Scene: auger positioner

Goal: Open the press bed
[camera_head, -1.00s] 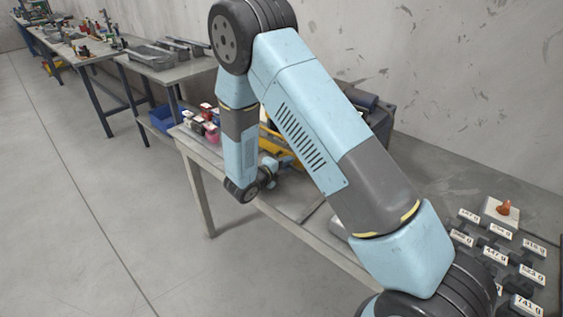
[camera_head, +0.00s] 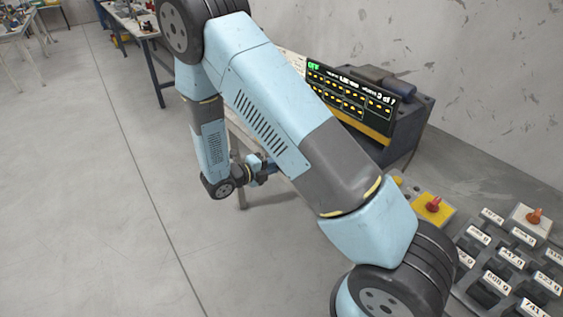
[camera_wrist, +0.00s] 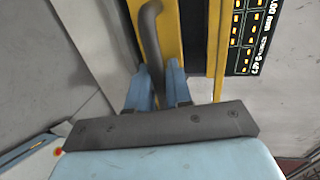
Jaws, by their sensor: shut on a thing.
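In the wrist view my gripper (camera_wrist: 160,76) is shut on a dark grey bent handle (camera_wrist: 151,28), which passes between its two blue fingers. Behind the handle is a yellow panel (camera_wrist: 172,42) of the machine. In the head view my gripper (camera_head: 264,171) is small and low beside the bench, and its grip is too small to make out there. The dark machine with a lit display (camera_head: 345,92) stands behind my arm. I cannot tell which part is the press bed, or how far it is open; my arm hides much of the machine's front.
A yellow box with a red knob (camera_head: 433,208) and a pale box with an orange knob (camera_head: 533,220) stand at the right. Several labelled grey weights (camera_head: 497,284) sit beside them. The wall is close behind the machine. The floor (camera_head: 70,210) at left is clear.

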